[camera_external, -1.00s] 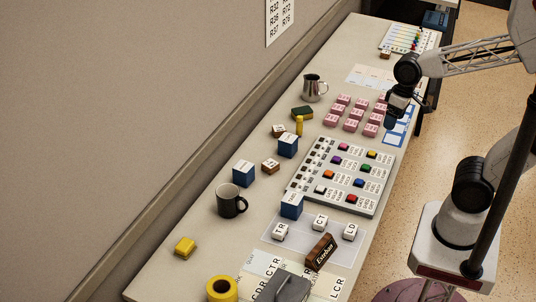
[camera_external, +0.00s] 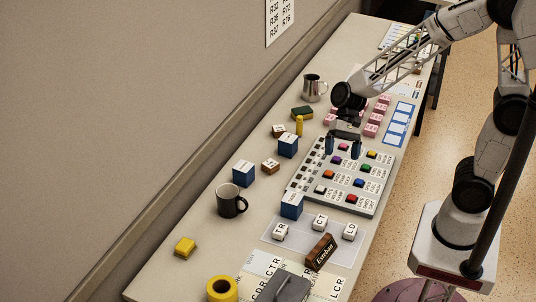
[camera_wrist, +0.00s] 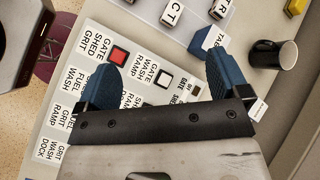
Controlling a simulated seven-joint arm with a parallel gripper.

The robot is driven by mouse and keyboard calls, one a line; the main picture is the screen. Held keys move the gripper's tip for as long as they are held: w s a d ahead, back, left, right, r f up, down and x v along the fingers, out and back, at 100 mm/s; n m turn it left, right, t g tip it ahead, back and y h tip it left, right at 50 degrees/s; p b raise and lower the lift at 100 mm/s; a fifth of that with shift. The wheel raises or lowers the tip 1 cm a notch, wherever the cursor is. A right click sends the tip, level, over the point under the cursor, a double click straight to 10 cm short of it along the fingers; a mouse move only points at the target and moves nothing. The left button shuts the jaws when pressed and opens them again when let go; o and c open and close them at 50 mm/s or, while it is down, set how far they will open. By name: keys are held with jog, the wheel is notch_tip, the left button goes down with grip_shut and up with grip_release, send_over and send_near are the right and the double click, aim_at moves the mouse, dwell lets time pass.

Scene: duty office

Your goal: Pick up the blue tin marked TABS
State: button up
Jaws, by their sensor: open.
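A blue tin (camera_external: 291,208) stands in front of the button panel, at the back edge of the clear sheet with white lettered cubes. In the wrist view its white label (camera_wrist: 215,35) begins "TAB", the rest unclear; its blue side (camera_wrist: 198,42) shows beside it. Two similar blue tins (camera_external: 287,148) (camera_external: 243,176) stand farther left, their labels too small to read. My gripper (camera_external: 343,150) is open and empty above the far part of the panel, beyond the labelled tin. Its blue finger pads are spread in the wrist view (camera_wrist: 156,68).
The button panel (camera_external: 376,200) lies below my gripper. A dark mug (camera_external: 229,203) stands left of the labelled tin. White cubes (camera_external: 280,232) and a brown name block (camera_external: 321,252) sit nearer the front. Pink blocks (camera_external: 371,130) and a metal jug (camera_external: 313,87) are farther back.

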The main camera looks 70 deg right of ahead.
aim_at(289, 211)
jog(key=w+a+f+m+y, duration=0.1)
jog(key=w+a+f+m, duration=0.1)
jog(key=w+f+m, duration=0.1)
jog(key=w+a+f+m+t+y, duration=0.1)
jog(key=w+a+f+m+y, duration=0.1)
jog(key=w+f, duration=0.3)
jog(key=w+a+f+m+t+y, duration=0.1)
jog(key=w+a+f+m+y, duration=0.1)
jog(key=w+f+m, duration=0.1)
jog(key=shift+w+f+m, duration=0.2)
jog(key=shift+w+f, duration=0.05)
jog(key=shift+f, duration=0.4)
jog(key=shift+w+f+m, duration=0.2)
jog(key=shift+w+f, duration=0.05)
jog(key=shift+f, duration=0.35)
jog(key=shift+x, duration=1.25)
jog(key=shift+a+f, duration=0.1)
jog(key=shift+x, duration=2.45)
jog(key=shift+s+f, duration=0.1)
jog(key=shift+c, duration=0.2)
jog(key=c, duration=1)
